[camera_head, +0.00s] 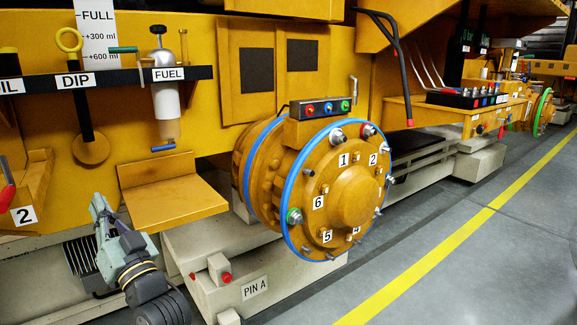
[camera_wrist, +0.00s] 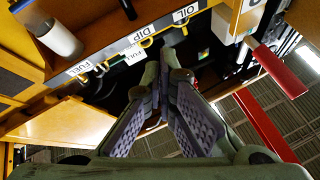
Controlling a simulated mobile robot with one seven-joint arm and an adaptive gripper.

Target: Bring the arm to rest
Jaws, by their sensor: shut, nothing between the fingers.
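My gripper (camera_head: 98,203) shows at the lower left of the head view, at the end of my dark, bent wrist. It is in front of the yellow machine and left of the yellow step (camera_head: 172,207). In the wrist view my gripper (camera_wrist: 166,62) points up toward the underside of the machine. Its two padded fingers meet near their tips, with nothing held between them. I cannot tell from the wrist view how far the tips are from the panel behind them.
A black rail (camera_head: 130,78) carries the DIP and FUEL fittings above my gripper. A numbered wheel hub (camera_head: 352,195) with blue rings stands to the right. A red bar (camera_wrist: 268,125) hangs right of the fingers. Grey floor (camera_head: 480,255) is clear beyond the yellow line.

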